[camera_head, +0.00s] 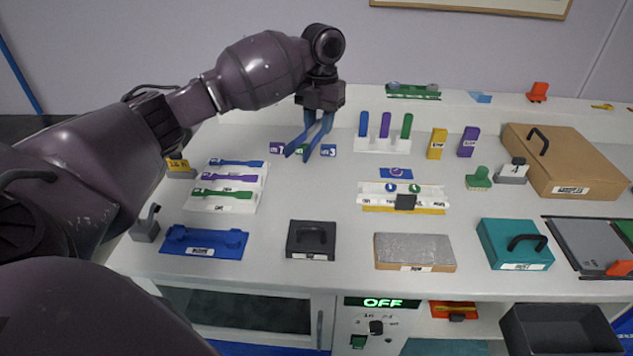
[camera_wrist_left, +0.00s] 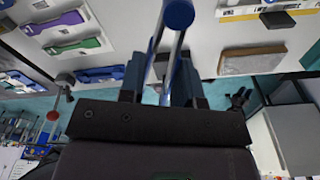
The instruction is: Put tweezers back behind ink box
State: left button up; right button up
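My left gripper (camera_head: 318,106) hangs over the back middle of the white table, pointing down. My right gripper is not in view.
Small labelled blocks (camera_head: 328,151) sit behind the tweezers tips. A rack of coloured cylinders (camera_head: 382,145) stands to their right. Table between prongs and dark box is clear.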

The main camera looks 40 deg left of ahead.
pick_arm(q)
jog(key=b, duration=0.1)
send_over(318, 188)
notch_tip(318, 188, down, 10)
jog(key=shift+w, duration=0.1)
notch_tip(318, 188, down, 5)
jog(key=shift+f+b, duration=0.1)
jog(key=shift+b, duration=0.35)
jog(key=shift+f, duration=0.3)
jog(key=shift+r, duration=0.1)
jog(key=shift+f, duration=0.25)
jog(key=o, duration=0.5)
jog(key=shift+o, duration=0.2)
jog(key=shift+r, duration=0.1)
